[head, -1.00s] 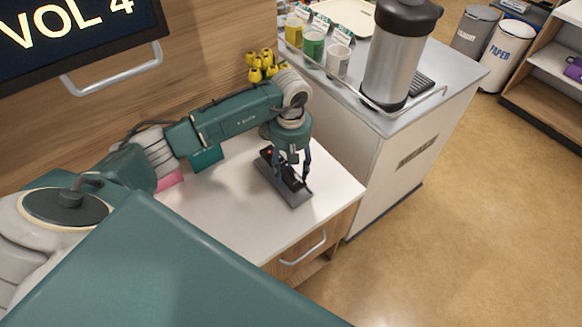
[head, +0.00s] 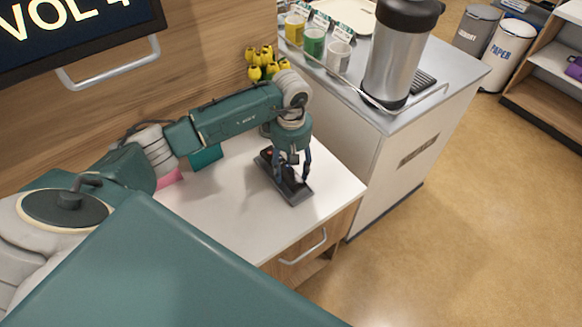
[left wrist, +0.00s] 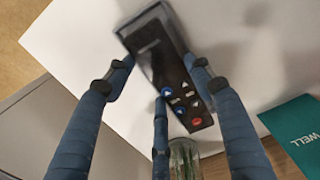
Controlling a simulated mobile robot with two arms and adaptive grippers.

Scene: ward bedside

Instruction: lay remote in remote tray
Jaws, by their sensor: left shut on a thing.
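My left gripper (head: 292,177) points down over the bedside cabinet top, its fingers shut around the black remote (left wrist: 186,99). The remote has blue and white buttons and a red one, which also shows in the head view (head: 268,153). The dark grey remote tray (head: 297,199) lies on the white top right under the gripper, and its rim also shows in the left wrist view (left wrist: 128,33). The remote is lined up with the tray, at or just above its floor; I cannot tell if they touch. My right gripper is not in view.
The white cabinet top (head: 230,220) is clear in front. Yellow flowers (head: 262,65) stand behind my wrist, and a teal item (head: 205,158) is at the left. A metal-topped cart (head: 400,118) with a large flask (head: 400,55) and cups stands to the right.

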